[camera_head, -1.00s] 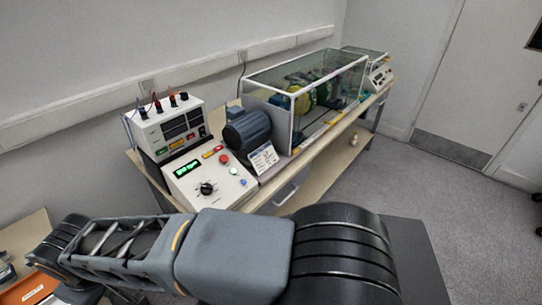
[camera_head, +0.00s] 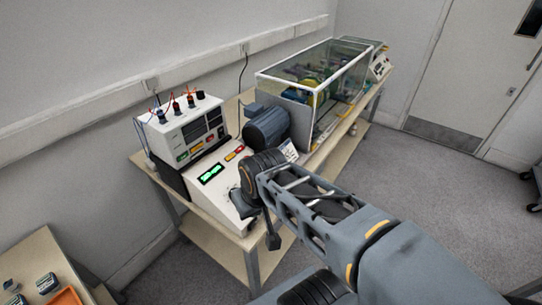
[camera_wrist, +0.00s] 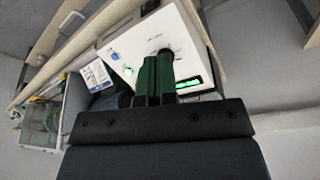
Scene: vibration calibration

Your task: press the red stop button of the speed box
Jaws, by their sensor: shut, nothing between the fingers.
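The speed box (camera_head: 205,198) is a white sloped box at the front end of the bench, with a lit green display (camera_head: 211,173). It also shows in the wrist view (camera_wrist: 140,40), with a blue button (camera_wrist: 115,56) and a lit green button (camera_wrist: 128,72). The red stop button is not visible now; my arm and fingers cover part of the panel. My gripper (camera_wrist: 158,62) is shut and empty, its dark green fingers together over the panel, tips close to the black knob in the wrist view. I cannot tell how high they are.
A white meter unit (camera_head: 185,130) with cable plugs stands behind the speed box. A dark motor (camera_head: 266,127) and a glass-walled enclosure (camera_head: 325,75) stand further along the bench. A second table (camera_head: 35,262) is at lower left.

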